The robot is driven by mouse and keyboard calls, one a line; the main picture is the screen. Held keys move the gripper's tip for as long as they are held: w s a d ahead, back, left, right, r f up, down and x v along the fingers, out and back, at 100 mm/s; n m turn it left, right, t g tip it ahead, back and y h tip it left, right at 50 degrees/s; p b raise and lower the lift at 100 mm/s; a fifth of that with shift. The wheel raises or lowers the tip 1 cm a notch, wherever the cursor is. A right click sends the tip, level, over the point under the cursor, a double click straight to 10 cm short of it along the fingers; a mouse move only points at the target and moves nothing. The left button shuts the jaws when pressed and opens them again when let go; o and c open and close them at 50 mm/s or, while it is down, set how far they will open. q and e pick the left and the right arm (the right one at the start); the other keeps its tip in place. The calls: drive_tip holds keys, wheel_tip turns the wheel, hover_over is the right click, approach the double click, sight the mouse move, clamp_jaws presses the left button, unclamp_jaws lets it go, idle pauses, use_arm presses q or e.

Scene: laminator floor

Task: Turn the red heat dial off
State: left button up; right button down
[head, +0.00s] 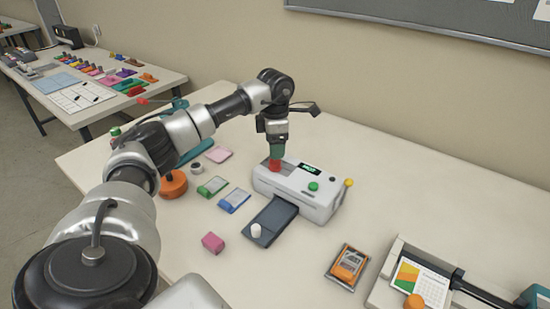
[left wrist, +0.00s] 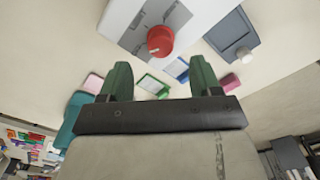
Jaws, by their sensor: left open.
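The red heat dial (head: 275,165) sits on the left end of the white laminator (head: 318,205). Contact with the dial cannot be told. My right gripper is not in view.
A dark tray (head: 268,222) with a white knob extends from the laminator's front. A pink block (head: 213,242), green and blue cards, and an orange round object (head: 173,184) lie to the left.

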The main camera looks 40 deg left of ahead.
sight(275, 161)
use_arm(q)
wheel_tip(275, 161, up, 5)
drive_tip(key=shift+r, duration=0.1)
idle(0.6)
